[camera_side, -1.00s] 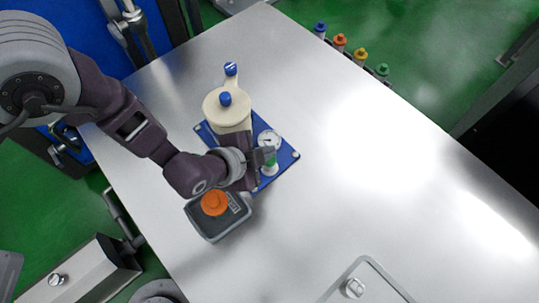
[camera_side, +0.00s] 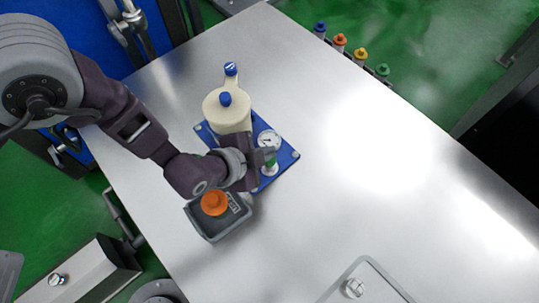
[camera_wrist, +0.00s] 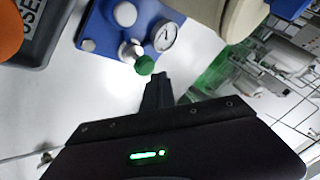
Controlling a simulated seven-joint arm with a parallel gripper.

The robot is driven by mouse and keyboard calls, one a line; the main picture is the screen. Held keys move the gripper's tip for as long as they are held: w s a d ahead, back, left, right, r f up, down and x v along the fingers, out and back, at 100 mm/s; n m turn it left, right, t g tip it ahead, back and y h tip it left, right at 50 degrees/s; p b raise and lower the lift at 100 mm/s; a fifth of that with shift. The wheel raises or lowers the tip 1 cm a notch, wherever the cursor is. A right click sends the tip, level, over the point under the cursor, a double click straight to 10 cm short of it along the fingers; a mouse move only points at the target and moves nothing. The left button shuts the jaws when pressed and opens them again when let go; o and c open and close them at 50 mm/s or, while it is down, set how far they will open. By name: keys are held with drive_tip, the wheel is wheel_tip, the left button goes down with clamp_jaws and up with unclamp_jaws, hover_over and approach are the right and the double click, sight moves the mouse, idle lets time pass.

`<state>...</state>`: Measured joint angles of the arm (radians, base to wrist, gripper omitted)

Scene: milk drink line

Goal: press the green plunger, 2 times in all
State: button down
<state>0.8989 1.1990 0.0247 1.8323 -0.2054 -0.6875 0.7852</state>
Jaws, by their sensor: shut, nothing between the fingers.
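The green plunger (camera_wrist: 145,65) sits on a pale stem at the edge of a blue base plate (camera_wrist: 97,27) in the wrist view. In the side view the plunger (camera_side: 270,159) is partly hidden by my fingers. My gripper (camera_wrist: 160,78) is shut and empty. Its fingertips are close beside the plunger in the wrist view, and I cannot tell whether they touch it. In the side view my gripper (camera_side: 259,158) is over the right part of the plate.
A round gauge (camera_side: 269,140) and a cream vessel with blue knobs (camera_side: 228,112) stand on the plate. A grey box (camera_side: 217,227) with an orange button (camera_side: 214,203) is close below my wrist. The metal table (camera_side: 330,210) is clear to the right.

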drive_tip(key=shift+f, duration=0.25)
drive_tip(key=shift+f, duration=1.15)
idle(0.9)
drive_tip(key=shift+r, duration=1.55)
drive_tip(key=shift+r, duration=2.5)
wheel_tip(320, 180, up, 4)
drive_tip(key=shift+f, duration=0.1)
